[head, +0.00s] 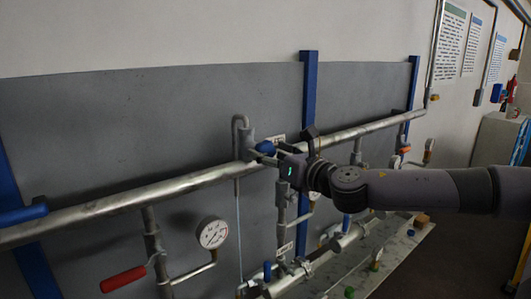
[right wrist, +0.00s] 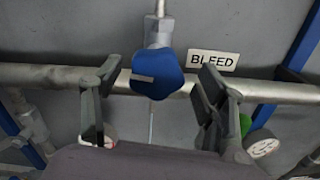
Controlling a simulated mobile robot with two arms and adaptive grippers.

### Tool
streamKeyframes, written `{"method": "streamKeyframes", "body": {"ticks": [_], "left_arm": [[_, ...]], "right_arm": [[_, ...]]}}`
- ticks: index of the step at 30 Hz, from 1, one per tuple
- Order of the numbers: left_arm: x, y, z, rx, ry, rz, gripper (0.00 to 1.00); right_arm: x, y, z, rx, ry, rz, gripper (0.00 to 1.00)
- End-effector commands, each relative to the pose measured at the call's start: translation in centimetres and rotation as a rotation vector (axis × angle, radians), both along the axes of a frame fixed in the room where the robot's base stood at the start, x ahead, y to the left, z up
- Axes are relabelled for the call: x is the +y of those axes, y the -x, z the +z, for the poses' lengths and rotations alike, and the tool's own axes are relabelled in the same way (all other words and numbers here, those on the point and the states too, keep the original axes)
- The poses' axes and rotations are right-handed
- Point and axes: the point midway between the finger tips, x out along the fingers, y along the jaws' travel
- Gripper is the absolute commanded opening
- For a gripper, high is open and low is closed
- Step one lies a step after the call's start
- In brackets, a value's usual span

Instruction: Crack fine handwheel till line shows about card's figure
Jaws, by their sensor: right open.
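A blue handwheel (right wrist: 157,73) on a small valve sits in the middle of the right wrist view, beside a white label reading BLEED (right wrist: 213,60). It also shows in the head view (head: 265,147), on the pipe. My right gripper (head: 277,154) is open in front of it. In the right wrist view its two fingers (right wrist: 159,76) stand left and right of the handwheel, with a gap on each side. A round white gauge (head: 212,233) with a dial stands below the pipe; its reading is too small to tell. My left gripper is not in view.
A long silver pipe (head: 130,205) crosses the wall. A red lever (head: 123,279) is at lower left, and a blue lever (head: 24,214) at far left. Blue posts (head: 309,90) stand against the panel. Printed sheets (head: 449,42) hang at upper right. More valves crowd below.

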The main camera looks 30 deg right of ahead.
Motion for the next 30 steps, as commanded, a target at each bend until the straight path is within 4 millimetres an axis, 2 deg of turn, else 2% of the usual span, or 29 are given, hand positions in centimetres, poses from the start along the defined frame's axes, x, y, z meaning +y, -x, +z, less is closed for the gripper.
{"method": "streamKeyframes", "body": {"ticks": [9,19,30], "left_arm": [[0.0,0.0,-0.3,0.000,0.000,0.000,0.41],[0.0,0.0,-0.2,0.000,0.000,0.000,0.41],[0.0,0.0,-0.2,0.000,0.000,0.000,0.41]], "right_arm": [[0.4,-1.5,-0.1,0.001,-0.002,0.005,0.66],[0.4,-1.6,0.0,-0.001,-0.003,0.006,0.66],[0.4,-1.6,0.0,-0.001,-0.003,0.006,0.42]]}}
